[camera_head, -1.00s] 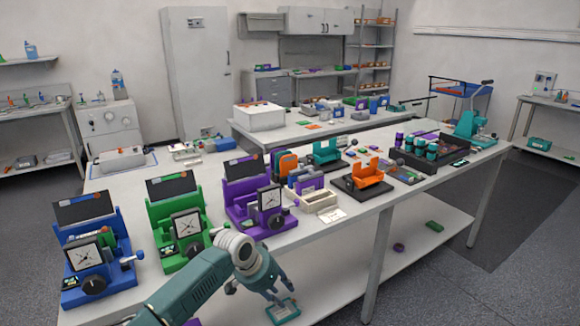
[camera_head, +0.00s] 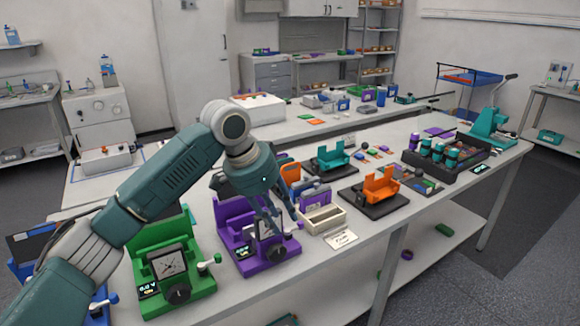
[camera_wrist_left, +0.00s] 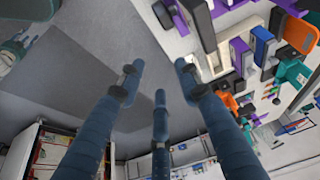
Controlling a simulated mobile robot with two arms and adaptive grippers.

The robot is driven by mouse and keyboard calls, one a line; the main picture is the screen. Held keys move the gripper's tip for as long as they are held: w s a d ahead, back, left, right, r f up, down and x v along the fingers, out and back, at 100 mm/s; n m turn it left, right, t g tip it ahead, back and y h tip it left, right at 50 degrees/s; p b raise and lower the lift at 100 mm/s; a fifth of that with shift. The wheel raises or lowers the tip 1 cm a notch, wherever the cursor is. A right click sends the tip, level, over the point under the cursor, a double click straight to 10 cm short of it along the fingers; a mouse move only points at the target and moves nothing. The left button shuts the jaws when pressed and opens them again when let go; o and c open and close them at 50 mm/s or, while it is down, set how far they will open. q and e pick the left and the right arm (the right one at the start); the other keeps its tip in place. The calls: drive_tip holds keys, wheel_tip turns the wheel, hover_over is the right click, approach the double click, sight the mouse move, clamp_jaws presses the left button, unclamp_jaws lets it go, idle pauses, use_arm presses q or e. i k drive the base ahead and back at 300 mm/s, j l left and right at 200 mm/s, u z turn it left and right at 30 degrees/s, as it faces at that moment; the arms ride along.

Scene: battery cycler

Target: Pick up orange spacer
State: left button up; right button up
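My left gripper (camera_head: 276,220) hangs in front of the purple device (camera_head: 236,225) in the head view and hides part of it. In the left wrist view its three fingers (camera_wrist_left: 160,95) are spread with nothing between them, so it is open. No orange piece is clearly recognisable as the spacer. Orange things in view are a cradle (camera_head: 381,186) on a dark base and an upright orange part (camera_head: 290,172) behind the gripper. The left wrist view shows an orange part (camera_wrist_left: 299,33) and a smaller orange piece (camera_wrist_left: 228,101) at the right. My right gripper is out of view.
A cream rack (camera_head: 323,220) with upright plates stands right of the gripper, behind a white card (camera_head: 341,238). A green device (camera_head: 172,262) stands left. A teal cradle (camera_head: 331,158) and a dark tray (camera_head: 445,165) with teal-topped cylinders stand farther right. The table's front edge is close.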

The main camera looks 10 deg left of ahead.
sight(291, 173)
drive_tip(key=i+j, duration=0.15)
drive_tip(key=i, duration=0.3)
drive_tip(key=i+j, duration=0.2)
drive_tip(key=i, duration=0.2)
drive_tip(key=i+j, duration=0.15)
drive_tip(key=i, duration=0.3)
